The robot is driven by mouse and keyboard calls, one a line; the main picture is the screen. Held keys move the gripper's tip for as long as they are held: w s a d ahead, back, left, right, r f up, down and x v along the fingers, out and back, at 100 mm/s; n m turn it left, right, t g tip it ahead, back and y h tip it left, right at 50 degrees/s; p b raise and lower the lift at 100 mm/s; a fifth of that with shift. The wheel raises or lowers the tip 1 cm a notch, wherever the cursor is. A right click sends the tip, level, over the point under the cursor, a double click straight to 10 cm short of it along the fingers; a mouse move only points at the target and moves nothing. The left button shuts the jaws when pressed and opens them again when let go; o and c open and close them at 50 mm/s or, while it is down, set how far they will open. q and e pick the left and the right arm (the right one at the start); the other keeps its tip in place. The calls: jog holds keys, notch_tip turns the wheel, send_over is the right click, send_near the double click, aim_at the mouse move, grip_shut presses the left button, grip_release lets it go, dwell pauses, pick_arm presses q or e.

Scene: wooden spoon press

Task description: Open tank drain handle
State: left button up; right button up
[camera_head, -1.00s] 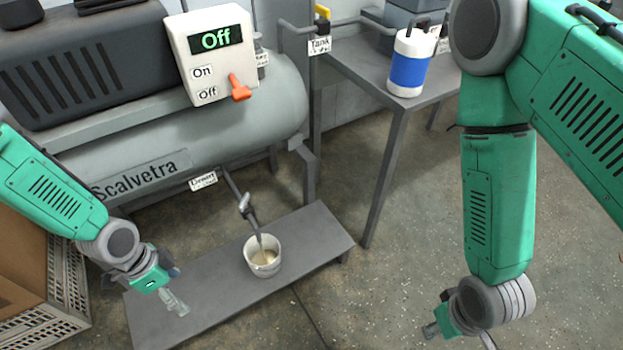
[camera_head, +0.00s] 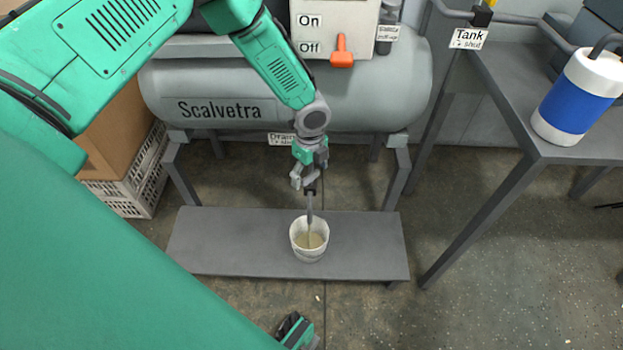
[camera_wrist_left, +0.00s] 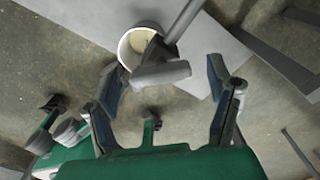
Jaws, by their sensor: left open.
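The tank drain handle is a grey lever (camera_wrist_left: 162,76) on the drain pipe under the tank (camera_head: 235,105). In the left wrist view it lies between the spread fingertips of my left gripper (camera_wrist_left: 162,90), with a gap on both sides. In the head view my left gripper (camera_head: 308,180) is open just below the tank and hides most of the handle. The lower drain pipe (camera_head: 310,206) points down into a white bucket (camera_head: 310,253) holding a pale liquid. The bucket also shows in the left wrist view (camera_wrist_left: 126,50).
The bucket stands on a low grey shelf (camera_head: 220,250). A "Drain" tag (camera_head: 281,139) hangs beside my left wrist. A switch box with an orange lever (camera_head: 342,52) is above. A table with a blue-and-white canister (camera_head: 577,97) is at right; a crate (camera_head: 140,180) is at left.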

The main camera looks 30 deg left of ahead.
pick_arm(q)
jog(key=shift+d+f, duration=0.35)
jog(key=shift+d, duration=0.2)
jog(key=shift+a+f, duration=0.15)
jog(key=shift+a, duration=0.3)
jog(key=shift+a+f, duration=0.15)
jog(key=shift+a, duration=0.2)
jog(key=c, duration=1.2)
jog(key=shift+o, duration=0.2)
jog(key=shift+d+r, duration=0.2)
jog(key=shift+d, duration=0.4)
jog(key=n+p, duration=0.1)
jog(key=n, duration=0.1)
jog(key=shift+a+n+p, duration=0.2)
jog(key=shift+n+p, duration=0.1)
jog(key=shift+p, duration=0.05)
jog(key=n+p, duration=0.1)
jog(key=n, duration=0.2)
jog(key=shift+d, duration=0.1)
jog(key=shift+w+n+p, duration=0.1)
jog(key=shift+n+p, duration=0.5)
jog(key=shift+n, duration=1)
pick_arm(e)
jog(key=shift+d+r, duration=0.15)
jog(key=shift+r, duration=0.7)
jog(key=shift+d+r, duration=0.1)
jog(key=shift+r, duration=0.75)
